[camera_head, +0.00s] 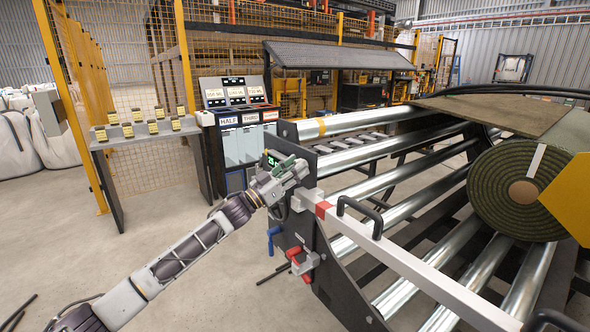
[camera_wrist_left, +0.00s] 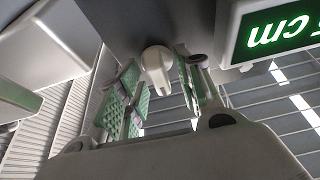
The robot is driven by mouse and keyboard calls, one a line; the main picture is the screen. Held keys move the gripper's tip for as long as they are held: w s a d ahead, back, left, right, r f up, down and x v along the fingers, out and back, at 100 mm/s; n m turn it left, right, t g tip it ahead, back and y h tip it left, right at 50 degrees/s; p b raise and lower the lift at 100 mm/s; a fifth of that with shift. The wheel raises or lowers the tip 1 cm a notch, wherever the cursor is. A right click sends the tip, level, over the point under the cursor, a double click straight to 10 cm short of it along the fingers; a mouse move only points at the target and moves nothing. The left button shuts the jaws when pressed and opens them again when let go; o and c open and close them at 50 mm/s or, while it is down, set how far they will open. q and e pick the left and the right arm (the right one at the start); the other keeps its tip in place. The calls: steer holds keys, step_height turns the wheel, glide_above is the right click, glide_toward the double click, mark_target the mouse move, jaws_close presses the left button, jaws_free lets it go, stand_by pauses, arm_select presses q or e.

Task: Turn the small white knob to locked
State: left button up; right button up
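The small white knob (camera_wrist_left: 156,68) shows in the left wrist view on the underside or face of a dark grey panel, beside a green-lit display (camera_wrist_left: 278,28) reading in cm. My left gripper (camera_wrist_left: 158,85) is open. Its green-padded fingers stand on either side of the knob, with a gap visible to each side. In the head view my left gripper (camera_head: 286,174) is at the machine's near left corner, by the green display (camera_head: 272,160), and hides the knob. Any lock marking on the knob cannot be read. My right gripper is not in view.
A white rail (camera_head: 420,270) with black handles runs right from the corner. Metal rollers (camera_head: 395,205) and a turf roll (camera_head: 510,190) lie behind it. A red clamp (camera_head: 302,262) and blue lever (camera_head: 273,238) hang below my gripper. Bins labelled HALF and THIRD (camera_head: 240,140) stand behind.

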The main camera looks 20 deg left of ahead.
arm_select(q)
steer(key=c, duration=0.7)
steer(key=shift+a+r, duration=0.1)
steer(key=shift+r, duration=0.05)
